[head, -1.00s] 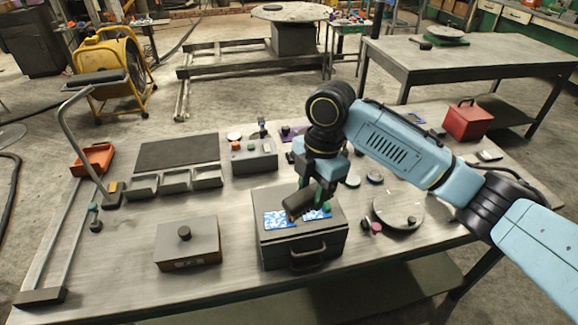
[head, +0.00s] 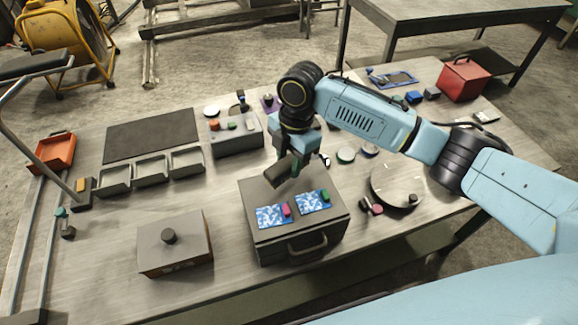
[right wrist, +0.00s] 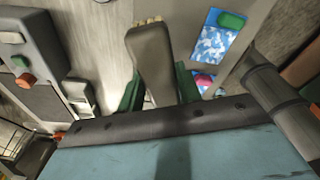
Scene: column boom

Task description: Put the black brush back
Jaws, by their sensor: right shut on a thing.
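My right gripper (head: 290,160) is shut on the black brush (head: 280,174), over the back edge of the grey case. In the right wrist view, the dark brush (right wrist: 150,55) sits between the green fingers of my right gripper (right wrist: 158,88), with a strip of tan bristles at its far end. The gap between the brush and the case is hard to judge. The grey case (head: 262,243) has a front handle and, on its lid, two blue-and-white cards, one with a pink piece and one with a green piece. My left gripper is out of view.
Behind the case stands a grey caddy (head: 238,142) with small coloured items. A round plate (head: 398,190) lies right of the case, and a knobbed grey box (head: 175,250) stands left. Three open trays (head: 150,172) edge a dark mat (head: 150,135). A red box (head: 464,80) stands back right.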

